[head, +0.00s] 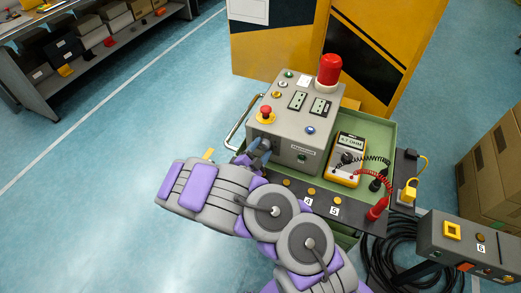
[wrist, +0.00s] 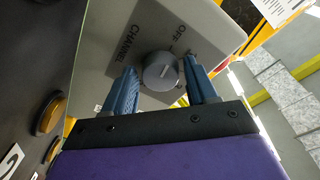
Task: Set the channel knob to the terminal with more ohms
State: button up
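The round grey channel knob (wrist: 160,71) is on the panel marked CHANNEL and OFF in the wrist view. My gripper (wrist: 159,68) is open, with one blue finger on either side of the knob; I cannot tell whether they touch it. In the head view my gripper (head: 262,150) is at the front left of the grey control box (head: 282,135), and the knob is hidden. A yellow meter (head: 345,160) shows a reading in OHM, its first digit unclear. Gold terminals (head: 311,191) line the dark front strip, with labels 4 (head: 308,202) and 5 (head: 334,211).
A red probe (head: 377,209) stands at the strip's right end, with a black probe (head: 376,184) behind it. The box carries a red beacon (head: 329,70) and an emergency button (head: 265,113). A grey side box (head: 470,245) and cables are at right. Floor is clear at left.

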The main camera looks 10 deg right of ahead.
jog(key=c, duration=0.8)
